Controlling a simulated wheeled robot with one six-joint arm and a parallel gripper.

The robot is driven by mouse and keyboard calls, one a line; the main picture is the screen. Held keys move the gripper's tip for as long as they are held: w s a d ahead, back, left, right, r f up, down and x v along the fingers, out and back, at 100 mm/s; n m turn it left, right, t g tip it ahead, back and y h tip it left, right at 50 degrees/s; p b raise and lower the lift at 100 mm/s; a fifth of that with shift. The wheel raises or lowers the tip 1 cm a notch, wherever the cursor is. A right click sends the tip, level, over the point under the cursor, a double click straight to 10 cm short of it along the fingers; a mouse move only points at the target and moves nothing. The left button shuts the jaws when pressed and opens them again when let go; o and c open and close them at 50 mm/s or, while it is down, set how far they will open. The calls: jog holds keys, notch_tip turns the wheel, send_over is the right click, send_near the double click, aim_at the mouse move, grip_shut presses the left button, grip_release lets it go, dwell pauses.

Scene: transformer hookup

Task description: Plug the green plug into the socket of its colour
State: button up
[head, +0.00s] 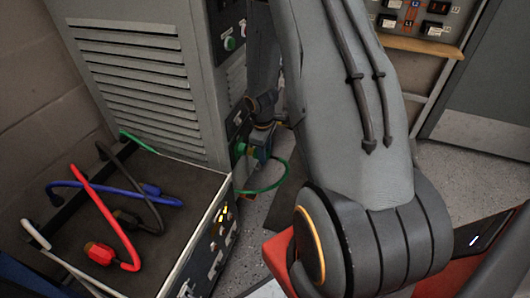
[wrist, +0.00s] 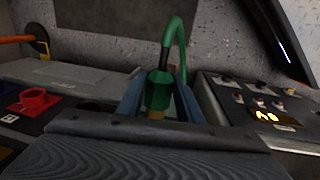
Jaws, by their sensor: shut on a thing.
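My gripper (wrist: 158,100) is shut on the green plug (wrist: 158,90), with a blue-grey finger on each side. The plug's yellowish end points down in the wrist view, behind the dark edge of my gripper. The green cable (wrist: 178,40) rises from its other end. In the head view my gripper (head: 262,145) is at the lower cabinet side, mostly hidden by my arm, and the green cable (head: 268,188) loops below it. A green part (head: 240,149) shows there; I cannot tell whether it is plug or socket. Contact with a socket cannot be made out.
A red socket (wrist: 33,101) shows at left in the wrist view. The grey louvred cabinet (head: 140,70) stands beside the dark tray (head: 75,235), which holds the red (head: 105,200), blue (head: 85,187) and black (head: 140,180) cables. A panel with switches (wrist: 255,100) is at right.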

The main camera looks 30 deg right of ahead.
jog(key=shift+w+a+p, duration=0.65)
jog(key=shift+w+a, duration=0.4)
jog(key=shift+w, duration=0.3)
dwell(0.6)
jog(key=o, duration=1.3)
jog(key=shift+r, duration=0.15)
jog(key=shift+s+a+r+p, duration=0.1)
jog(key=shift+r+p, duration=1)
jog(key=shift+p, duration=0.05)
jog(key=shift+s+a+r+p, duration=0.1)
jog(key=shift+a+r+p, duration=0.05)
jog(key=shift+r+p, duration=1.05)
jog(key=shift+s+a+r+p, duration=0.1)
jog(key=shift+r+p, duration=0.95)
jog(key=shift+p, duration=0.1)
